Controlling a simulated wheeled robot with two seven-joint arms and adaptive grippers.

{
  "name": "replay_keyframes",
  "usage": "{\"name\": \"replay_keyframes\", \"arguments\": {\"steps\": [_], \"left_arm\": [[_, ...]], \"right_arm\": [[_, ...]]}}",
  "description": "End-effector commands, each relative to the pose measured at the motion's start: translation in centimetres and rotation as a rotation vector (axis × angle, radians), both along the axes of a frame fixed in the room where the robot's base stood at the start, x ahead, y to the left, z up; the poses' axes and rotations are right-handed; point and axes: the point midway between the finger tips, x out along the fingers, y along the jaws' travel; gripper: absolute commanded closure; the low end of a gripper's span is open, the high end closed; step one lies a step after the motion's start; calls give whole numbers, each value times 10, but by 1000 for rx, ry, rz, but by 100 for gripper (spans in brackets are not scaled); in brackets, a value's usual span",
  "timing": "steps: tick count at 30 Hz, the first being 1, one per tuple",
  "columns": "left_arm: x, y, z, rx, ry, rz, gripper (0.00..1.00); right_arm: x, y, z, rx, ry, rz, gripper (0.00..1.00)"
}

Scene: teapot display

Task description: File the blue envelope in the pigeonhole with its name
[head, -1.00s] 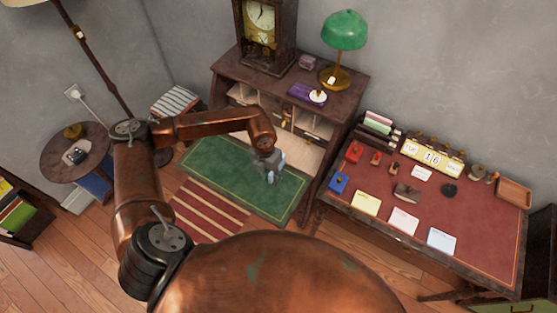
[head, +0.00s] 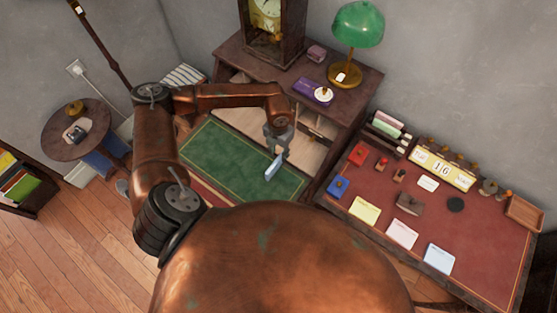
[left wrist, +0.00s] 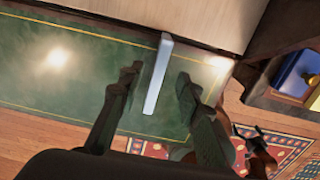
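A thin pale-blue envelope (head: 274,167) stands on edge just below my left gripper (head: 278,148), over the green bureau writing surface. The left wrist view shows this envelope (left wrist: 157,75) edge-on, between and beyond the fingertips of the gripper (left wrist: 158,85). The fingers are spread, with a gap on each side of the envelope. I cannot tell whether its lower edge touches the surface. The pigeonholes (head: 316,124) are in the bureau behind the gripper, partly hidden by my arm. I cannot read their names.
A clock (head: 268,30), a green lamp (head: 357,25) and a purple box (head: 311,91) stand on the bureau top. The green surface (head: 225,158) looks clear left of the envelope.

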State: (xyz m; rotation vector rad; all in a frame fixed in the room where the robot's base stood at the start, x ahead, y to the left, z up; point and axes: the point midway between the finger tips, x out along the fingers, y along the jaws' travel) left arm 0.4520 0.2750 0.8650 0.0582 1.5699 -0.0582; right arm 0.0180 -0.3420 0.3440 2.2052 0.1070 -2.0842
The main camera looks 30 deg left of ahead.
Motion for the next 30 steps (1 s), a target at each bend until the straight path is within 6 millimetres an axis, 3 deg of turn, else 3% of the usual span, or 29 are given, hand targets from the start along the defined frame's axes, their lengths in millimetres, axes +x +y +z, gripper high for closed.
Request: {"name": "replay_keyframes", "arguments": {"steps": [4,9,16,30], "left_arm": [[-6,1,-20,0,3,0,68],[-6,0,-42,-1,1,0,68],[-5,-1,-45,0,0,-3,68],[-5,-1,-45,0,0,-4,100]], "right_arm": [[1,1,4,1,-1,0,0],[17,3,4,4,-22,4,0],[27,4,5,5,-33,6,0],[14,3,4,4,-18,4,0]]}}
